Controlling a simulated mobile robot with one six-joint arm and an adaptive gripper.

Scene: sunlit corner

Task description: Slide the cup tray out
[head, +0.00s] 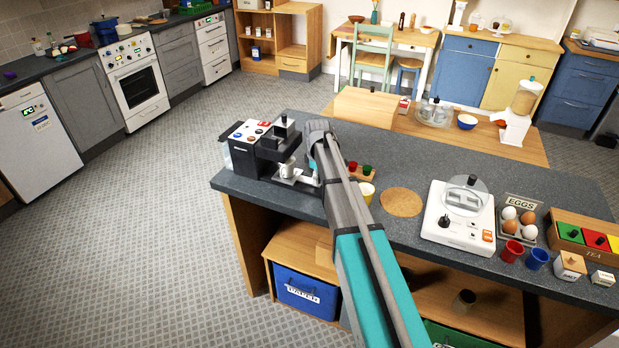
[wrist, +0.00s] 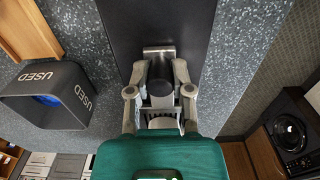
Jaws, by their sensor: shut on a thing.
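The black coffee machine (head: 258,148) stands at the left end of the island counter. At its front a pale metal tray (head: 306,178) carries a small white jug (head: 287,170). My arm reaches across the counter to the machine's right side and hides my fingertips in the head view. In the wrist view my gripper (wrist: 160,74) is shut on a small grey handle-like part (wrist: 158,52) against a dark flat surface (wrist: 160,20). I take this part to be on the cup tray; the fingers partly hide it. How far the tray is out cannot be told.
A dark bin marked USED (wrist: 45,95) stands left of my gripper in the wrist view. Red and green cups (head: 360,168) sit right of my arm. A round cork mat (head: 401,202) and a white appliance (head: 458,220) lie farther right. Bare counter (head: 255,187) lies before the machine.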

